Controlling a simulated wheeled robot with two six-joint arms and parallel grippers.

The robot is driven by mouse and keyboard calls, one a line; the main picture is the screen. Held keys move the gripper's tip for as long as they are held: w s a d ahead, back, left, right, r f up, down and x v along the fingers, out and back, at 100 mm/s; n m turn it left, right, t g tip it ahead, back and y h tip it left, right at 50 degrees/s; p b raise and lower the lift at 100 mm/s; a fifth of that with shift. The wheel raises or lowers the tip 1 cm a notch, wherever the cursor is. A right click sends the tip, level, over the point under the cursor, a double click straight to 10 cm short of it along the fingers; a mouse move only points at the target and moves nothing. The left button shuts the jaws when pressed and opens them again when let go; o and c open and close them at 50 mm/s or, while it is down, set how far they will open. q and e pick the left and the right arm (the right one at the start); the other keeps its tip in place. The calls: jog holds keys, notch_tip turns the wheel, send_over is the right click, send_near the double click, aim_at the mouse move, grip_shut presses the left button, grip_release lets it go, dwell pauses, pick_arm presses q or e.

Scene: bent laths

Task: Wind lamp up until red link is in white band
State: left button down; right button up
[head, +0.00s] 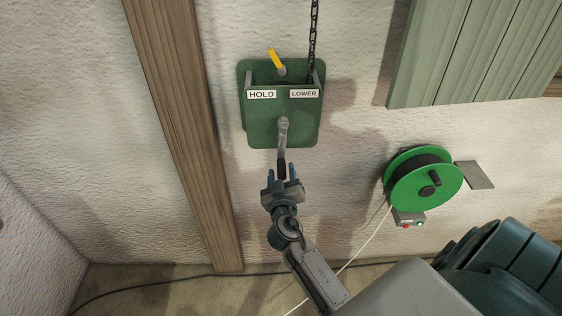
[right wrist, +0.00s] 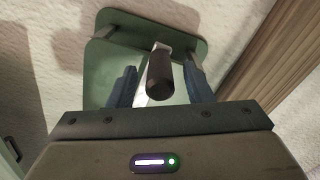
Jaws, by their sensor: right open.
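The green winch plate (head: 262,128) is on the rough white wall, with HOLD and LOWER labels. Its yellow lever (head: 275,59) leans left, toward the HOLD side. A dark chain (head: 313,40) runs up out of the head view on the right. The grey crank (head: 283,133) hangs down and ends in a dark grip (right wrist: 160,78). My right gripper (head: 281,173) is open at the grip's lower end, with its blue fingers on either side of the grip in the right wrist view. Contact cannot be told. The lamp, red link, white band and my left gripper are not in view.
A wooden post (head: 180,110) stands left of the winch. A green cable reel (head: 424,184) is on the wall at right, with a white cord (head: 372,237) running down. Green shutter boards (head: 480,50) are at upper right. A dark cable (head: 150,285) lies along the floor.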

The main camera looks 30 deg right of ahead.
aim_at(281, 167)
jog(key=shift+p+x, duration=0.4)
jog(key=shift+x, duration=1.25)
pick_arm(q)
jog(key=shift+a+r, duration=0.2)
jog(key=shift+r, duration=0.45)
pick_arm(e)
grip_shut()
pick_arm(q)
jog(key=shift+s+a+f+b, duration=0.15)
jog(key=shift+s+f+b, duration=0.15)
jog(key=shift+b, duration=0.1)
pick_arm(e)
jog(key=shift+a, duration=0.1)
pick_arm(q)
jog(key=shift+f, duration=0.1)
